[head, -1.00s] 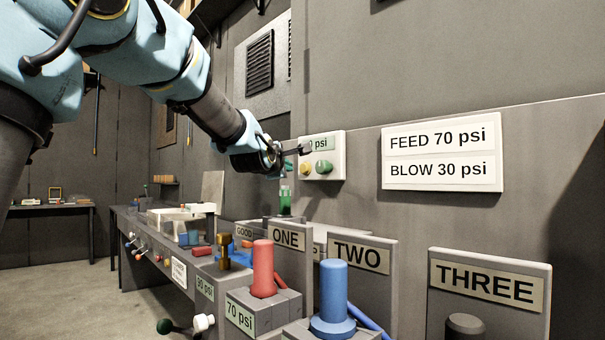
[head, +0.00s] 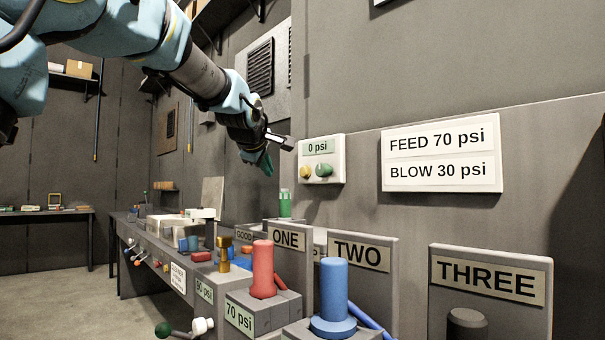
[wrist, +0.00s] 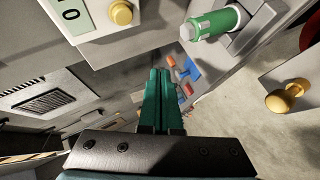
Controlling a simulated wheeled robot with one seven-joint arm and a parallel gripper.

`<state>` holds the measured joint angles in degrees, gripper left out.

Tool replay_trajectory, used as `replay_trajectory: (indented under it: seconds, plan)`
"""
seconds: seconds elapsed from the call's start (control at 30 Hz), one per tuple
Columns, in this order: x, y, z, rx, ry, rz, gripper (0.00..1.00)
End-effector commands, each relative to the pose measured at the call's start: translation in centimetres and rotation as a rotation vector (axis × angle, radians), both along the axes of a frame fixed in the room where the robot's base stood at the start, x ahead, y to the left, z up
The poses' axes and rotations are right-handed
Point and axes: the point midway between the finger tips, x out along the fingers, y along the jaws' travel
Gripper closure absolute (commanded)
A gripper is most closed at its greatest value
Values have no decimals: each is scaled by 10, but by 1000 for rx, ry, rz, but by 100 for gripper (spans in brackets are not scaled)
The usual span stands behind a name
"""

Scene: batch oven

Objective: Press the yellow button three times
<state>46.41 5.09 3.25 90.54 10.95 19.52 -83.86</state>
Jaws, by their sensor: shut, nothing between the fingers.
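The yellow button (head: 306,172) is on a white wall panel (head: 335,178), left of a green knob (head: 323,170) and under a display reading "0 psi" (head: 319,147). In the wrist view the yellow button (wrist: 121,12) shows at the top, with part of the display left of it. My gripper (head: 266,162) is shut and empty, up and left of the panel and apart from it. Its green fingers (wrist: 160,80) are together in the wrist view, below the button in that picture and not touching it.
Stands labelled ONE (head: 287,238), TWO (head: 361,252) and THREE (head: 487,279) hold red, blue and dark parts at the front. A wall sign (head: 442,153) reads FEED 70 psi, BLOW 30 psi. The air around my gripper is clear.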

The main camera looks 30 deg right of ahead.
Motion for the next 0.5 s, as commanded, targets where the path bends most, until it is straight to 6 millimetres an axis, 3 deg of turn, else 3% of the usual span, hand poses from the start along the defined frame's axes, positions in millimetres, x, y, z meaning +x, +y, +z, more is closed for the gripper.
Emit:
replay_trajectory:
  seconds: [0.5]
  plan:
    - [12,-62,0,1,1,-1,100]
